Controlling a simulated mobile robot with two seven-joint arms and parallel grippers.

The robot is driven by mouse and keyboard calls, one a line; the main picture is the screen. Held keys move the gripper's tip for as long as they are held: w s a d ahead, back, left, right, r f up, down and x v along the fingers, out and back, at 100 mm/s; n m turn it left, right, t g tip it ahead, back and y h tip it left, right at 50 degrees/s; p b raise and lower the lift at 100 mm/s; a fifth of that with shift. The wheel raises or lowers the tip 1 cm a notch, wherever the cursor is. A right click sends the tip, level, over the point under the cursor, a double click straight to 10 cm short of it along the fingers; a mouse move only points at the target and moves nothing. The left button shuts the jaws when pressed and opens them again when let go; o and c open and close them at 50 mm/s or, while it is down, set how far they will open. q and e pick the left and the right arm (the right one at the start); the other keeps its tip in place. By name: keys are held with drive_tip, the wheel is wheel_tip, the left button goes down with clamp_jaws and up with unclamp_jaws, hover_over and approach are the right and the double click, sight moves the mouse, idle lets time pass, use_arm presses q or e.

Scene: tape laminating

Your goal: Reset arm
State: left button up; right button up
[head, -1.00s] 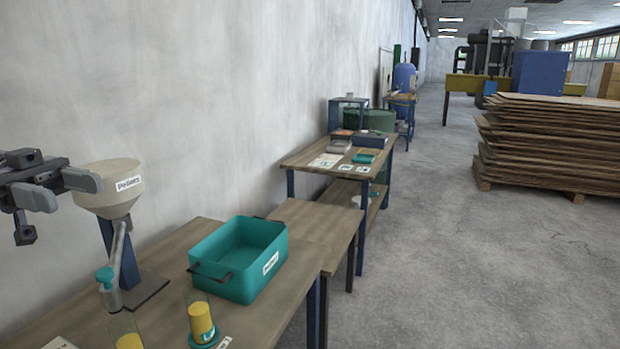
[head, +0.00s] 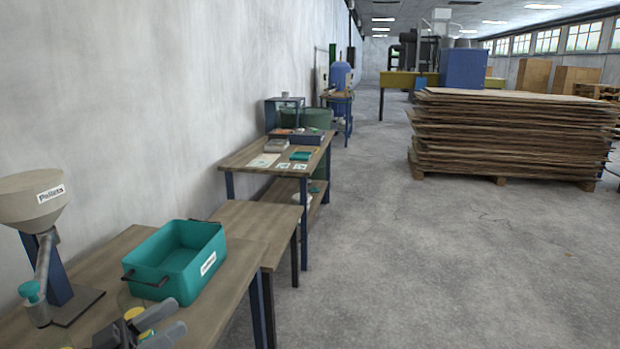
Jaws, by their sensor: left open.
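My left gripper (head: 176,316) shows at the bottom edge of the head view, over the near workbench (head: 225,310). Its two grey fingers are open, with nothing seen between them. It appears in front of the yellow-filled containers, so only small yellow bits (head: 133,313) show beside it. The rest of the left arm is cut off by the frame. My right gripper is not in view.
A teal bin (head: 165,280) with dark handles stands on the near bench. A pellet hopper (head: 35,205) on a blue post stands at the left. Farther benches (head: 240,157) line the wall. Stacked sheets (head: 510,140) lie on a pallet; the floor (head: 400,270) between is clear.

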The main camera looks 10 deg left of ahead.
use_arm(q)
drive_tip(key=s+d+f+n+g+y, duration=0.1)
drive_tip(key=s+d+f+n+y, duration=0.1)
drive_tip(key=f, duration=0.6)
drive_tip(key=s+d+f+n+g+y, duration=0.2)
drive_tip(key=s+d+f+y, duration=0.3)
drive_tip(key=s+f+y, duration=0.2)
drive_tip(key=s+d+f+n+g+y, duration=0.1)
drive_tip(key=s+d+f+n+y, duration=0.1)
drive_tip(key=s+f, duration=0.5)
wheel_tip(320, 180, down, 3)
drive_tip(key=shift+s+d+f+n+g+y, duration=0.15)
drive_tip(key=shift+d+n+g+y, duration=0.15)
drive_tip(key=shift+d+y, duration=0.75)
drive_tip(key=shift+a, duration=0.25)
drive_tip(key=shift+c, duration=1.1)
drive_tip(key=shift+d, duration=0.1)
